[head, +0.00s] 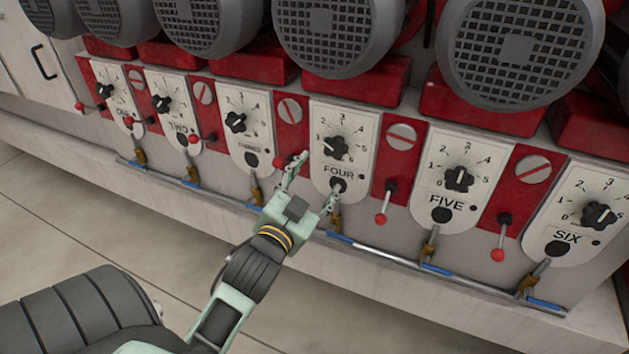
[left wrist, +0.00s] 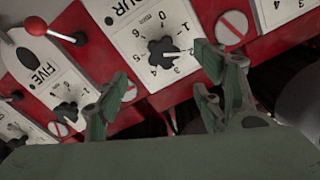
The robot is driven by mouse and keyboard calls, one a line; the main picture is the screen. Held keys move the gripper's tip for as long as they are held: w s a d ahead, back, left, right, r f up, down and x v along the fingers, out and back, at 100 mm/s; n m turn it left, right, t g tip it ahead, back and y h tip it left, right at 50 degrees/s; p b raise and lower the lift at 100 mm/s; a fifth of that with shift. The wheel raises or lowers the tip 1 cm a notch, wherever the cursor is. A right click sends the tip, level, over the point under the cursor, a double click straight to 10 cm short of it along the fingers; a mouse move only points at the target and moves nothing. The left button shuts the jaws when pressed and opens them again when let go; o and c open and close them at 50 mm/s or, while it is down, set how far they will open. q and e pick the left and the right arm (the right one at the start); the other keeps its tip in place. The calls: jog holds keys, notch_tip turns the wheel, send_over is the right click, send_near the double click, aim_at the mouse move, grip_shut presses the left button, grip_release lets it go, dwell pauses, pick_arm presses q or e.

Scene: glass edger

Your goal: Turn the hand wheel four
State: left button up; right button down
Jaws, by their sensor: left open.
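The hand wheel four (head: 335,147) is a black lobed knob on a white plate marked FOUR, with a numbered dial around it. In the left wrist view, the wheel (left wrist: 162,52) shows a light pointer line near the 2 and 3; the exact reading is hard to tell. My left gripper (head: 319,174) is open and empty, in front of and below the wheel. In the left wrist view its fingers (left wrist: 163,76) stand apart on either side of the wheel in the picture, and I see no contact. My right gripper is out of view.
Similar wheels stand alongside: three (head: 236,122) to the left and five (head: 459,179) to the right. A red-tipped lever (head: 381,218) juts out right of plate four. Large grey motors (head: 323,38) overhang above. A blue and silver pipe (head: 385,257) runs below. Floor is clear in front.

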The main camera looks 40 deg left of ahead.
aim_at(334, 152)
pick_arm(q)
jog(key=w+a+t+b, duration=0.1)
jog(key=w+b, duration=0.2)
jog(key=w, duration=0.1)
jog(key=w+a+t+b, duration=0.1)
jog(key=w+t+b, duration=0.1)
jog(key=w+b, duration=0.2)
jog(key=w+t+h+b, duration=0.1)
jog(key=w+b, duration=0.2)
jog(key=shift+w+a+r+t, duration=0.15)
jog(key=shift+w+a+t, duration=0.15)
jog(key=shift+w+a, duration=0.1)
jog(key=shift+b, duration=0.3)
